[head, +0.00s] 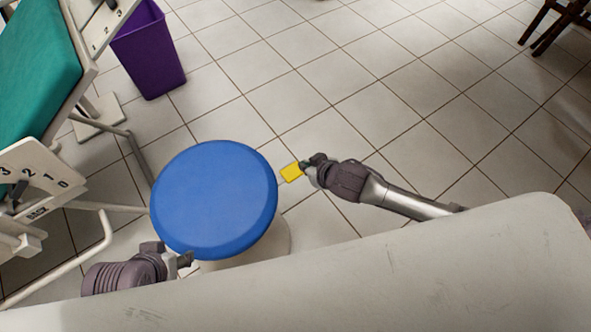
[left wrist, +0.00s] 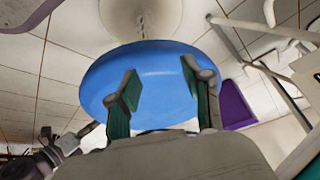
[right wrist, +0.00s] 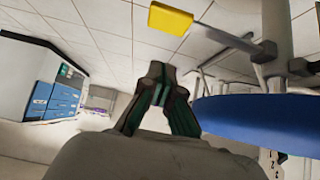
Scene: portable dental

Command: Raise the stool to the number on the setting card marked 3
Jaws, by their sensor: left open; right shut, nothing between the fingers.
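The stool has a round blue seat (head: 214,198) on a pale base, in the middle of the head view. A yellow-tipped lever (head: 291,173) sticks out at its right side. In the right wrist view the yellow tip (right wrist: 170,19) sits on a metal rod from the stool's column. My right gripper (head: 308,166) is shut and empty close to the yellow tip; the right wrist view shows a gap between them. My left gripper (head: 187,259) is open at the seat's near edge; whether it touches the seat (left wrist: 150,75) is unclear. I cannot make out a setting card marked 3.
A teal and white chair (head: 40,75) stands at the left, with a numbered plate (head: 40,172) at its side. A purple bin (head: 148,50) stands behind the stool. A pale surface (head: 400,275) fills the front. The tiled floor (head: 420,90) right of the stool is clear.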

